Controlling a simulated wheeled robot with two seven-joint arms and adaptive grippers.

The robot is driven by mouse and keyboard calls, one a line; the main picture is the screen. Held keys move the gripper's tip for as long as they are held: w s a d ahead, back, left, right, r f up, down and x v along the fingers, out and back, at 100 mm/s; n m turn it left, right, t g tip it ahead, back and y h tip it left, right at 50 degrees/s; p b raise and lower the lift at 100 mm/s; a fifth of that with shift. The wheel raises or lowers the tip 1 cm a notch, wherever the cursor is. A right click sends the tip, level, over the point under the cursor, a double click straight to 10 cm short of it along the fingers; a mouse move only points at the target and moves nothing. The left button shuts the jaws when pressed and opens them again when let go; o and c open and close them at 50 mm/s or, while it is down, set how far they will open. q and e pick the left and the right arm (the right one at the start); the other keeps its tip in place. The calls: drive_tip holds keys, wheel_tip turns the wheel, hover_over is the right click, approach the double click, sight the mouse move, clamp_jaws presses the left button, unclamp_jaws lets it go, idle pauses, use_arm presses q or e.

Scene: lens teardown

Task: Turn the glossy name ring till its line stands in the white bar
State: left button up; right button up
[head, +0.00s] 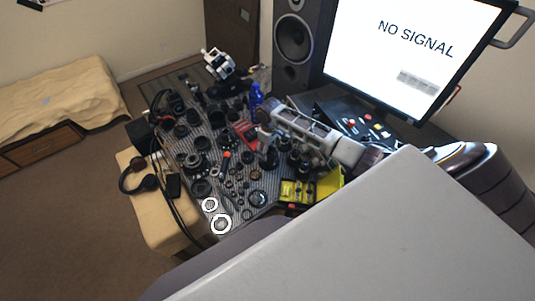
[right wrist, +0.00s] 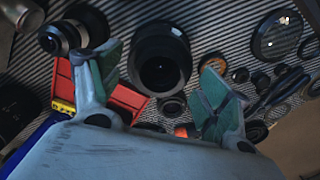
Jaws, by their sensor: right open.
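My right gripper (head: 266,150) reaches in from the right over the lens table (head: 212,128) in the head view. In the right wrist view its two green-padded fingers (right wrist: 160,88) are wide apart, with nothing held between them. A dark round lens barrel (right wrist: 160,60) stands beyond and between the fingertips; touching cannot be made out. A round glass-filled black ring (right wrist: 277,35) with faint pale marks lies at the upper right of that view. I cannot tell which ring is the glossy name ring, and its line and the white bar cannot be picked out. My left gripper is not in view.
A red tray (right wrist: 125,97) lies by the left finger. Several lens parts crowd the striped mat. A yellow case (head: 297,191), blue bottle (head: 256,94) and monitor (head: 400,60) stand near my right arm.

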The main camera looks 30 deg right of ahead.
wheel_tip(320, 180, up, 12)
idle(0.7)
drive_tip(key=shift+f, duration=0.1)
idle(0.6)
